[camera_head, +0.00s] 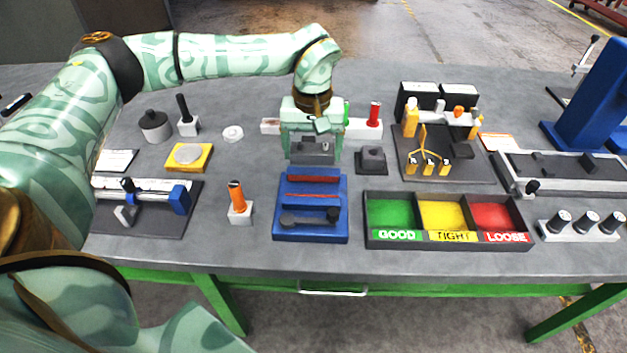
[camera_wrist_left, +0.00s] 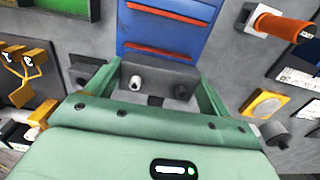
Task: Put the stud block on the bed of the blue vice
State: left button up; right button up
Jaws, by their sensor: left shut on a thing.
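The stud block (camera_head: 312,148) is a dark grey block held in my left gripper (camera_head: 310,155). In the left wrist view the stud block (camera_wrist_left: 158,84) shows two studs, one pale and one dark, and sits between the two green fingers of the gripper (camera_wrist_left: 157,88). The blue vice (camera_head: 311,232) stands on the table just in front of the gripper, with red strips along its jaws and a dark handle at its front. The vice also shows ahead of the block in the left wrist view (camera_wrist_left: 168,32). My right gripper is in neither view.
A dark block (camera_head: 371,158) lies right of the gripper. The three-bin tray (camera_head: 450,243) stands right of the vice. An orange-handled tool (camera_head: 238,200) stands left of it. A white rack (camera_head: 360,130) with red and green pegs lies behind the gripper.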

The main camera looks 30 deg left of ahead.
aim_at(313, 191)
pick_arm(q)
jog(key=s+f, duration=0.1)
jog(key=s+d+f, duration=0.1)
jog(key=f, duration=0.1)
jog(key=shift+d, duration=0.2)
notch_tip(313, 191, down, 3)
jog(key=shift+s+d+f+b, duration=0.1)
jog(key=shift+s+f+b, duration=0.05)
jog(key=shift+b, duration=0.55)
jog(key=o, duration=1.5)
jog(key=shift+r, duration=0.35)
notch_tip(313, 191, up, 11)
jog(key=p, duration=0.3)
jog(key=shift+r, duration=0.2)
